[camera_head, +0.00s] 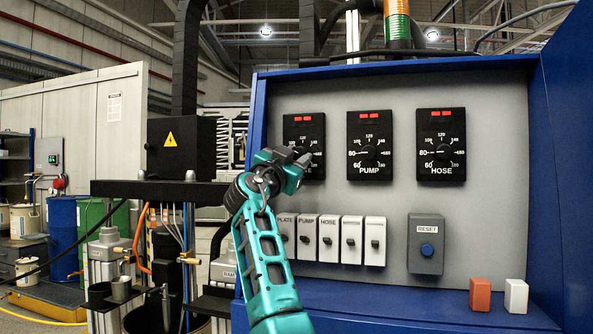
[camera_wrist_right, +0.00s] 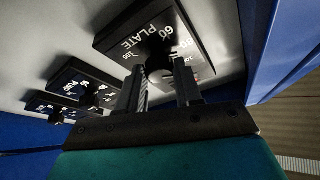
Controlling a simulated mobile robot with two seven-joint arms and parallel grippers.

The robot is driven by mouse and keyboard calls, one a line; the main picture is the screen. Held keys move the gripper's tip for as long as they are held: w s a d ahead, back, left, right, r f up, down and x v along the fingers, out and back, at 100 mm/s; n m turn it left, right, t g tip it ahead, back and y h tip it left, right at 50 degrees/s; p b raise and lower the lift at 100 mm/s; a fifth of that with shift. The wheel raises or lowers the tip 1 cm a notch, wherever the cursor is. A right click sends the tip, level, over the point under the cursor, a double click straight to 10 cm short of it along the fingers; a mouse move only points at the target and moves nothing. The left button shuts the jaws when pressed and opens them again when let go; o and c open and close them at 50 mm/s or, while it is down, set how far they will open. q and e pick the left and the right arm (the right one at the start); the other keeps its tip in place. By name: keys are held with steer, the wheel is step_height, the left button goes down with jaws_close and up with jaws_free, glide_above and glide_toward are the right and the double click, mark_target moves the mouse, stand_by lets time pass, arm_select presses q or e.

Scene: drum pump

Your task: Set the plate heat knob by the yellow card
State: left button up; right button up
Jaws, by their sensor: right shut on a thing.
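The plate heat dial (camera_head: 304,131) is a black panel at the left of the grey control board, with two red lights on top. Its knob is mostly hidden by my right gripper (camera_head: 301,160). In the right wrist view the PLATE panel (camera_wrist_right: 124,40) is close, and the two fingers of my gripper (camera_wrist_right: 162,72) are shut on the plate knob (camera_wrist_right: 156,52). The knob's pointer is too dark and covered to read. I see no yellow card in either view. My left gripper is not in view.
The PUMP dial (camera_head: 369,146) and HOSE dial (camera_head: 441,145) stand to the right. Below are several white switches (camera_head: 329,238) and a grey RESET box (camera_head: 425,243). An orange block (camera_head: 480,294) and a white block (camera_head: 516,296) stand on the blue ledge (camera_head: 420,318).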

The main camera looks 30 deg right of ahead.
steer(key=m+g+p, duration=0.1)
steer(key=m+g, duration=0.1)
steer(key=m, duration=0.2)
steer(key=shift+w+r, duration=0.1)
steer(key=shift+r, duration=0.05)
steer(key=shift+a+m, duration=0.1)
steer(key=shift+m, duration=0.5)
steer(key=shift+g+p, duration=0.3)
steer(key=shift+g, duration=0.1)
steer(key=o, duration=1)
steer(key=shift+o, duration=0.2)
steer(key=v, duration=1.3)
steer(key=shift+b, duration=0.45)
